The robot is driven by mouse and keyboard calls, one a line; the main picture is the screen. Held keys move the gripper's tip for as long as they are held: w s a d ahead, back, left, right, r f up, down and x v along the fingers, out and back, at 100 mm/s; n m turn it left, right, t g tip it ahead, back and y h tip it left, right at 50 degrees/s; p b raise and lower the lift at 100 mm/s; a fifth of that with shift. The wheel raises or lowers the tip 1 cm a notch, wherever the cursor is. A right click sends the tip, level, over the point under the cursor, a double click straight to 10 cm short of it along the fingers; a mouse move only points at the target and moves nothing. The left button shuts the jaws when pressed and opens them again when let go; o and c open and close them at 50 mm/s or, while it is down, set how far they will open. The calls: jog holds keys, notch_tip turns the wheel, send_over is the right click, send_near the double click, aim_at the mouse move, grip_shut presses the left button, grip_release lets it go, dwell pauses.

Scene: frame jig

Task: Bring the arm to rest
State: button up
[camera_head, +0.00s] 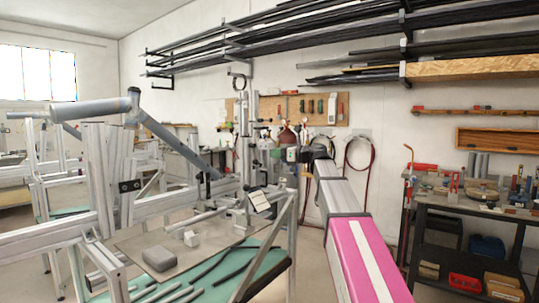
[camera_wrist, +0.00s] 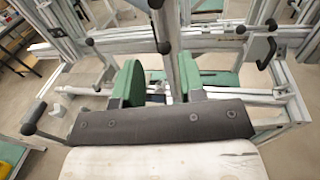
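My arm (camera_head: 350,225), pink, white and grey, reaches from the lower right of the head view toward the frame jig. Its dark wrist end with my gripper (camera_head: 291,155) is beside the jig's upright metal post, apparently in the air. In the wrist view, the two green fingers of my gripper (camera_wrist: 160,84) stand apart with a gap between them. I see nothing held in that gap; metal frame parts show behind it. Whether the fingers touch the frame cannot be told.
The aluminium frame jig (camera_head: 105,185) fills the left and middle, with a grey block (camera_head: 160,258) on its plate and several dark rods on a green surface (camera_head: 262,256). A tool bench (camera_head: 470,205) stands right. Bare floor lies between them.

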jog(key=shift+s+d, duration=0.1)
jog(key=shift+d, duration=0.15)
jog(key=s+d+f+n+g+h, duration=0.1)
jog(key=s+f+n+h, duration=0.2)
jog(key=f, duration=0.9)
jog(key=s+d+f+n+g+h, duration=0.1)
jog(key=s+f+n+h, duration=0.2)
jog(key=f, duration=0.8)
jog(key=s+d+f+n+g+h, duration=0.1)
jog(key=s+d+f+n+h, duration=0.2)
jog(key=f, duration=0.9)
jog(key=s+d+f+n+g+h, duration=0.2)
jog(key=s+d+f+n+h, duration=0.1)
jog(key=s+f+n, duration=0.4)
jog(key=s+d+f+n+g+h, duration=0.3)
jog(key=s+d+f+n, duration=0.2)
jog(key=s+f, duration=0.9)
notch_tip(320, 180, down, 3)
jog(key=shift+d+f+n+h, duration=0.2)
jog(key=shift+n+h, duration=0.2)
jog(key=shift+n, duration=0.8)
jog(key=shift+s, duration=0.1)
